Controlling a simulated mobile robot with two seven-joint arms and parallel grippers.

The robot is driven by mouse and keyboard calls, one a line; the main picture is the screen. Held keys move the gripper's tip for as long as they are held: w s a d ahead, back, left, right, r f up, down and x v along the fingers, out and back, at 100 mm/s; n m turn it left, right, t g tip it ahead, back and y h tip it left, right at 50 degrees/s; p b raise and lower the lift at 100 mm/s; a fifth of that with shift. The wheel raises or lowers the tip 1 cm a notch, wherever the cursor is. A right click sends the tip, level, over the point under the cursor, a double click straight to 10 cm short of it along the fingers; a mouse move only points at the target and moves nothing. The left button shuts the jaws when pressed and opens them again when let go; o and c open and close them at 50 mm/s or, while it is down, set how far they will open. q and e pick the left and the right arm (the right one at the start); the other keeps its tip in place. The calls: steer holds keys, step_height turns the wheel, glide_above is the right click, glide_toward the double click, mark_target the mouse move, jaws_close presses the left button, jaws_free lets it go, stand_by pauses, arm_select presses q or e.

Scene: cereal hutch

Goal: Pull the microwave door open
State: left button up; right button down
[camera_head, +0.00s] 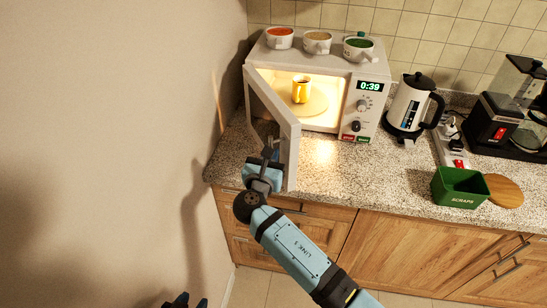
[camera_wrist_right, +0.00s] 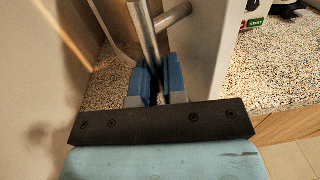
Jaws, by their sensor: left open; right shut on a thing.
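The white microwave (camera_head: 352,78) stands on the counter with its door (camera_head: 284,125) swung well open toward me and to the left. Its lit inside holds a yellow mug (camera_head: 301,88) on a round plate. My right gripper (camera_head: 267,160) is at the door's lower free edge. In the right wrist view my right gripper (camera_wrist_right: 155,82) has its blue fingers shut around the metal bar of the door handle (camera_wrist_right: 147,38). My left gripper (camera_head: 185,300) shows only as dark fingertips at the bottom edge, open and away from the microwave.
A kettle (camera_head: 410,105), a coffee maker (camera_head: 508,105) and a green scraps bin (camera_head: 460,188) stand to the right. A wall (camera_head: 130,120) is close on the left. The counter before the microwave (camera_head: 345,170) is clear.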

arm_select(q)
steer(key=shift+a, duration=0.1)
arm_select(e)
steer(key=shift+a+r, duration=0.1)
steer(key=shift+a, duration=0.05)
steer(key=c, duration=1.2)
jaws_free()
steer(key=shift+w, duration=0.1)
